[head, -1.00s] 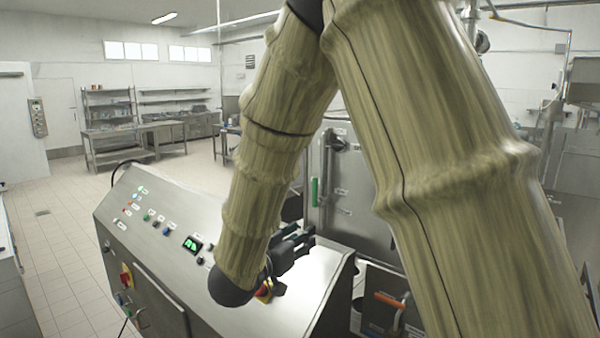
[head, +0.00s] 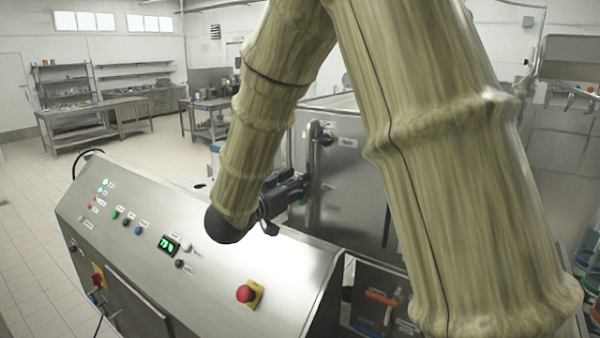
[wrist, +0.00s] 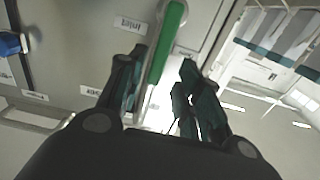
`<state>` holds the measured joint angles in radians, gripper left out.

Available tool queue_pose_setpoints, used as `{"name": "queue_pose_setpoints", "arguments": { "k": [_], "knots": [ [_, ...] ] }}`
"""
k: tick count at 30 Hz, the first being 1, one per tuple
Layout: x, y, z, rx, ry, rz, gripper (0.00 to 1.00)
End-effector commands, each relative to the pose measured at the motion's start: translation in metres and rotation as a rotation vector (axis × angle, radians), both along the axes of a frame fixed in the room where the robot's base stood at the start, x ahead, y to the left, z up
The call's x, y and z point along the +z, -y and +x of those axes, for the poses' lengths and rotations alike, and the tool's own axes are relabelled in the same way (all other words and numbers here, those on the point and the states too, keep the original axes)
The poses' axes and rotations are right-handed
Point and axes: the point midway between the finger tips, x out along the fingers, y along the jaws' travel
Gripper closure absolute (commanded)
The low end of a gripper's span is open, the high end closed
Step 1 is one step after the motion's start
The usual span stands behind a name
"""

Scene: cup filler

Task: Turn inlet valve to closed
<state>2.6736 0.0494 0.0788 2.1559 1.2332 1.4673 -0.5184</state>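The inlet valve shows as a long green handle (wrist: 168,42) in the wrist view, beside a label reading "Inlet" (wrist: 130,24) on a grey metal panel. My gripper (wrist: 163,60) is open, with one dark finger on each side of the handle's line. I cannot tell whether the handle is fully between the fingers or just beyond them, and no contact is clear. In the head view my gripper (head: 290,186) is in front of the steel cabinet (head: 348,185) and hides most of the green handle.
The sloped steel console (head: 205,290) lies below my arm, with buttons, a green display (head: 169,245) and a red stop button (head: 245,293). A dark lever (head: 325,138) sits higher on the cabinet. An orange handle (head: 382,298) is low at right. Blue part (wrist: 10,44) shows in the wrist view.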

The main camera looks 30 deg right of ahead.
Motion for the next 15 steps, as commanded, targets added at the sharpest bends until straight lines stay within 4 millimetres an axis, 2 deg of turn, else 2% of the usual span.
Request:
{"name": "queue_pose_setpoints", "arguments": {
  "k": [6, 15],
  "knots": [
    [0.002, 0.019, 0.008, 0.000, 0.001, 0.000, 0.65],
    [0.000, 0.023, 0.010, 0.000, 0.002, 0.000, 0.65]
  ]
}}
